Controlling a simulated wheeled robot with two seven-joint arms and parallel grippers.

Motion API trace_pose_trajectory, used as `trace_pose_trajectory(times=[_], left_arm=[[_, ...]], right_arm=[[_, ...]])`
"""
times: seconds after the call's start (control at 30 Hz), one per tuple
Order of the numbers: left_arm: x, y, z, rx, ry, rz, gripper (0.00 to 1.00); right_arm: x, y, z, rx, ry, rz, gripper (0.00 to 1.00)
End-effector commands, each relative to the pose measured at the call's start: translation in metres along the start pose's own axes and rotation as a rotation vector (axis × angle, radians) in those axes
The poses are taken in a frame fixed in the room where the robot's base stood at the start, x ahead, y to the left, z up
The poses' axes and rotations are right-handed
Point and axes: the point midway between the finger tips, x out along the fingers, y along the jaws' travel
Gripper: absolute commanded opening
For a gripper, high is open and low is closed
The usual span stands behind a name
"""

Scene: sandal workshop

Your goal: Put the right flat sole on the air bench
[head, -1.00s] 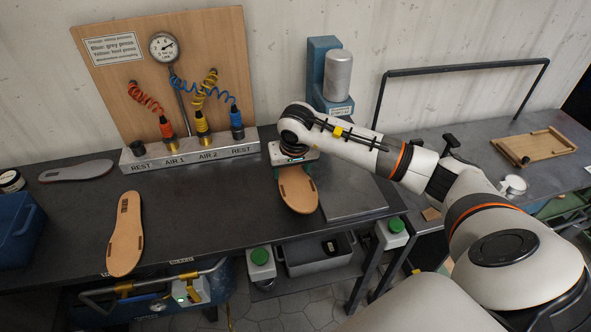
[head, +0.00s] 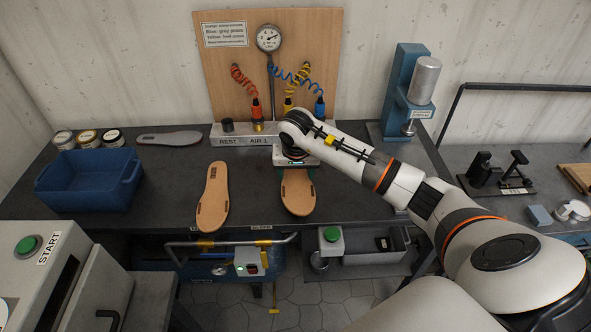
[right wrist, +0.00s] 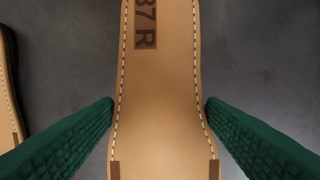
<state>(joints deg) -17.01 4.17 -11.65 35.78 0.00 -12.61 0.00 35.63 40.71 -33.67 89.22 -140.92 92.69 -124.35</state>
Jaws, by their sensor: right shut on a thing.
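My right gripper (head: 296,171) is shut on a tan flat sole (head: 297,197). In the right wrist view its green fingers lie on both sides of the sole (right wrist: 160,80), which has stitched edges and a dark mark ending in "7 R". The sole is over the front part of the dark air bench (head: 150,208), in front of the AIR block (head: 240,141). I cannot tell whether it touches the bench top. A second tan sole (head: 212,197) lies to its left; an edge of a sole (right wrist: 10,100) shows at the left in the right wrist view. My left gripper is not in view.
A blue bin (head: 90,187), several jars and a grey sole (head: 170,138) are at the left of the bench. A blue press (head: 400,90) stands at the back right. A grey START box (head: 45,250) is at front left.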

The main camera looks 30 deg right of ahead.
Motion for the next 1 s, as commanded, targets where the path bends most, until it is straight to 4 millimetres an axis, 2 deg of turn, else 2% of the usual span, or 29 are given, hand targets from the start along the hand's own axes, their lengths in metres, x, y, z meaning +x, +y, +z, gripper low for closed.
trace_pose_trajectory(times=[0.2, 0.43, 1.0], left_arm=[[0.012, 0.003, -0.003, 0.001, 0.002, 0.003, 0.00], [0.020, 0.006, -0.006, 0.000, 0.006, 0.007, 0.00], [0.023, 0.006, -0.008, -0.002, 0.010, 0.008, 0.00]], right_arm=[[0.020, 0.000, -0.005, 0.001, 0.001, 0.001, 0.45], [0.033, 0.001, -0.008, -0.001, -0.001, 0.002, 0.45], [0.039, 0.000, -0.010, 0.000, -0.001, 0.002, 0.45]])
